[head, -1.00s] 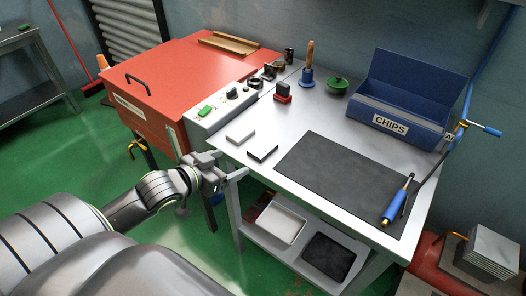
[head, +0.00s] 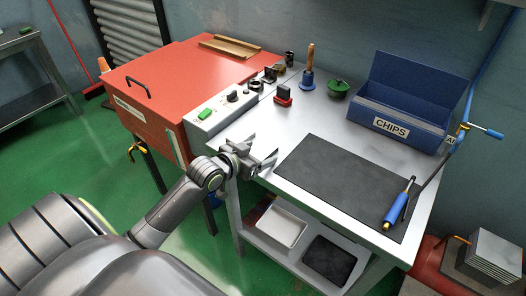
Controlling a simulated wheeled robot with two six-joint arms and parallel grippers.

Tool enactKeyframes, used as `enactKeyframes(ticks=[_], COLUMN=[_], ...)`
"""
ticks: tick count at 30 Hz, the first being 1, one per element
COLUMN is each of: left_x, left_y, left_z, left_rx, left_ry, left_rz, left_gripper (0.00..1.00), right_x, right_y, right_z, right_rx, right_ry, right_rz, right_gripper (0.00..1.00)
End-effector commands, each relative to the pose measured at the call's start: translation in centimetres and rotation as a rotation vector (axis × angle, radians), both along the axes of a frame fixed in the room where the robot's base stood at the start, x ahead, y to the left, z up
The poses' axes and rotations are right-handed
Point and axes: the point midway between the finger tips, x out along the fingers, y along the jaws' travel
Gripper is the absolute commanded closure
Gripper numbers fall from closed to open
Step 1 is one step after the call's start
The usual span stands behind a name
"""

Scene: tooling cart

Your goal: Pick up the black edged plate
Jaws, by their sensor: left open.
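My left gripper (head: 264,145) is open over the front left part of the white table (head: 318,116), near its corner by the red cabinet. Its fingers point toward the table's back right. The black edged plate does not show clearly now. My left gripper and wrist cover the spot where it lay, so I cannot tell whether the fingers touch it. The lighter plate beside it is hidden too. My right gripper is not in view.
A dark mat (head: 335,172) lies right of my gripper, with a blue-handled tool (head: 398,204) on it. A blue CHIPS box (head: 408,105), a green pot (head: 338,89) and a red-and-black block (head: 283,95) stand behind. The control panel (head: 222,112) is close on the left.

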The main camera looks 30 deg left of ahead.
Motion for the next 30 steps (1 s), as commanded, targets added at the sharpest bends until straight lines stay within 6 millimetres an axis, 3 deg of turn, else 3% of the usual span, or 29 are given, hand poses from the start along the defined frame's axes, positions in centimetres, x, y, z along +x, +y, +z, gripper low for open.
enactKeyframes(ticks=[7,23,30], left_x=[0.17,0.14,0.21], left_y=[-0.04,-0.02,-0.06], left_z=[-0.06,-0.06,0.31], left_rx=[0.0,0.0,0.001], left_ry=[-0.001,0.0,-0.006], left_rz=[0.0,0.0,-0.002], left_gripper=[0.25,0.92,0.92], right_x=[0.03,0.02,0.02], right_y=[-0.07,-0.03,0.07], right_z=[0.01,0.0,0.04], right_rx=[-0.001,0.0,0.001], right_ry=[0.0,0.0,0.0], right_rz=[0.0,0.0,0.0], right_gripper=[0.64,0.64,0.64])
